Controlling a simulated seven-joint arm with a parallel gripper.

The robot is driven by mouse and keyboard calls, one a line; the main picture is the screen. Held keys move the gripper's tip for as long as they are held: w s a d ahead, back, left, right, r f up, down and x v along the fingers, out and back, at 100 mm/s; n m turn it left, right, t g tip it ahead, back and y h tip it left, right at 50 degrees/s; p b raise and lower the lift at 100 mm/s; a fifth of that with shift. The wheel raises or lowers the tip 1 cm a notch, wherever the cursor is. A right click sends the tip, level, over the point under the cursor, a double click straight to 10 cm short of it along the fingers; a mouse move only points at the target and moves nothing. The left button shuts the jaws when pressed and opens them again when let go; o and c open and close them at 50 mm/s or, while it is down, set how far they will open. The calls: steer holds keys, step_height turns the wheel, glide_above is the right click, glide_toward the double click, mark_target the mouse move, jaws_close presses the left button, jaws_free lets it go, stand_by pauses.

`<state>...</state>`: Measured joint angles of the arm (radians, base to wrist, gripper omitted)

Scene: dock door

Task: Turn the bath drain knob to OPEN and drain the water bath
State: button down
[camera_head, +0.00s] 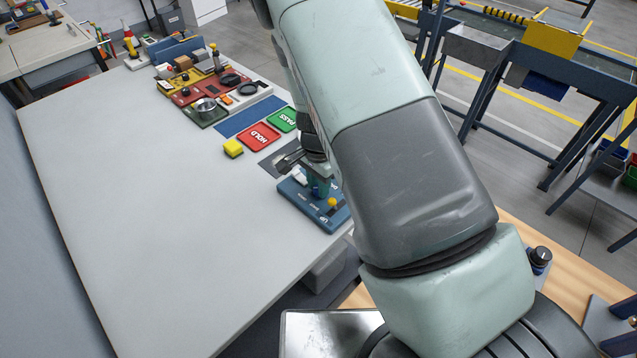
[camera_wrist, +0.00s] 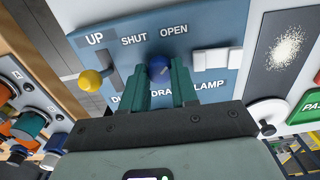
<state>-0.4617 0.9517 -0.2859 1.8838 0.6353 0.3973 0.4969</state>
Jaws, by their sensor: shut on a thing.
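The blue bath drain knob (camera_wrist: 158,67) stands on a blue panel (camera_wrist: 200,22), below and between the printed words SHUT and OPEN. My gripper (camera_wrist: 160,75) has its green fingers closed on the knob from both sides. The fingers partly cover the knob and the labels below it, and I cannot tell which word the knob points to. In the head view the panel (camera_head: 291,190) lies at the right edge of the grey table, with my gripper (camera_head: 318,188) down on it. I cannot make out the water bath or its water.
A yellow ball-topped lever (camera_wrist: 92,81) by the word UP stands left of the knob. The table's left is clear.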

steer(key=c, duration=0.9)
jaws_free()
steer(key=shift+o, duration=0.2)
steer(key=shift+r, duration=0.1)
step_height(320, 180, up, 11)
steer(key=shift+f, duration=0.2)
steer(key=shift+r, duration=0.1)
steer(key=s+d+r+n+t+y, duration=0.15)
steer(key=s+r, duration=0.25)
steer(key=r, duration=0.6)
steer(key=s+d+r+n+t+y, duration=0.1)
steer(key=s+d+r+n, duration=0.25)
steer(key=r, duration=0.65)
steer(key=s+d+r+n+t+h, duration=0.1)
steer(key=s+r, duration=0.3)
steer(key=s, duration=0.4)
steer(key=s+d+r+n+t+h, duration=0.1)
steer(key=s+d+r+n+t, duration=0.1)
steer(key=s, duration=0.6)
step_height(320, 180, up, 3)
steer(key=shift+s+d+r+n, duration=0.1)
steer(key=shift+s+d+n, duration=0.25)
steer(key=shift+d+n, duration=0.65)
